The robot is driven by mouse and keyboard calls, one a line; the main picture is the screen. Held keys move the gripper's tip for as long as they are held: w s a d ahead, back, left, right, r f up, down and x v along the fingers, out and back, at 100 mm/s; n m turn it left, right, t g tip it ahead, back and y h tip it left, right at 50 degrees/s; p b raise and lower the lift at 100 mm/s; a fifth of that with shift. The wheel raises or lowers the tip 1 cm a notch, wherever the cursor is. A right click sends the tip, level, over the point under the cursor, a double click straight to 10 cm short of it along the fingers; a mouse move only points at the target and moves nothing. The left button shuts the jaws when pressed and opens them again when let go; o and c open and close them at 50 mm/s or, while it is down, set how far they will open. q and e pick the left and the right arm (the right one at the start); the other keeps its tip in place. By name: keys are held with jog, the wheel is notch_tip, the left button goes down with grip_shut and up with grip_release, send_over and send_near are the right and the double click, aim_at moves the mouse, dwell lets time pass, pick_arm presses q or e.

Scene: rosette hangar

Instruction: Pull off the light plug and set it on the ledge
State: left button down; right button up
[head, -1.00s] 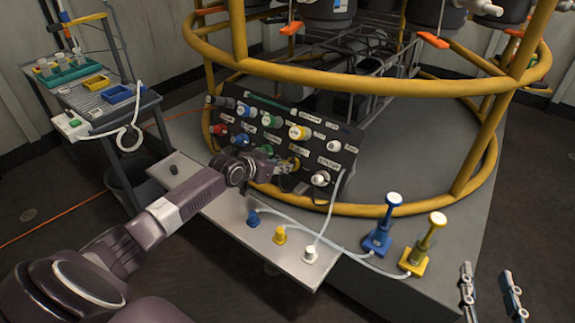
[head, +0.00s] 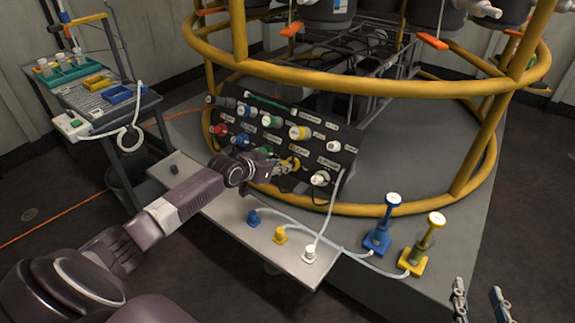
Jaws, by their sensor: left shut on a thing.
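A dark connector panel (head: 313,133) leans inside the yellow ring frame and carries several coloured plugs and small white labels. The labels are too small to read, so I cannot tell by name which is the light plug. My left gripper (head: 287,165) is at the lower middle of the panel, shut on a yellow plug (head: 295,163) that is partly hidden by the fingers. I cannot tell whether this plug is still seated. The pale grey ledge (head: 230,218) runs below the panel. My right gripper (head: 480,303) is open and empty at the bottom right.
A small dark plug (head: 174,169) stands on the ledge's left end. Blue (head: 380,237) and yellow (head: 417,260) plunger devices stand to the right. The ledge's left-middle is clear.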

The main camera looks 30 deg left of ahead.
pick_arm(q)
jog(key=shift+s+r, duration=0.15)
jog(key=shift+s+r+p, duration=0.1)
jog(key=shift+s+p, duration=0.1)
jog(key=shift+p, duration=0.35)
jog(key=shift+s+a+r+p, duration=0.1)
jog(key=shift+s+r+p, duration=0.2)
jog(key=shift+p, duration=0.15)
jog(key=shift+s+r+p, duration=0.3)
jog(key=shift+s+p, duration=0.35)
jog(key=shift+p, duration=0.3)
pick_arm(e)
jog(key=s+d+f+g+h, duration=0.1)
jog(key=s+d+f+g, duration=0.2)
jog(key=s+f+g, duration=0.2)
jog(key=s+d+f+g+h, duration=0.2)
jog(key=s+f+g, duration=0.3)
jog(key=s+f, duration=0.4)
jog(key=shift+s+d+m+g, duration=0.3)
jog(key=shift+s+d, duration=0.3)
jog(key=shift+s, duration=0.8)
dwell(1.0)
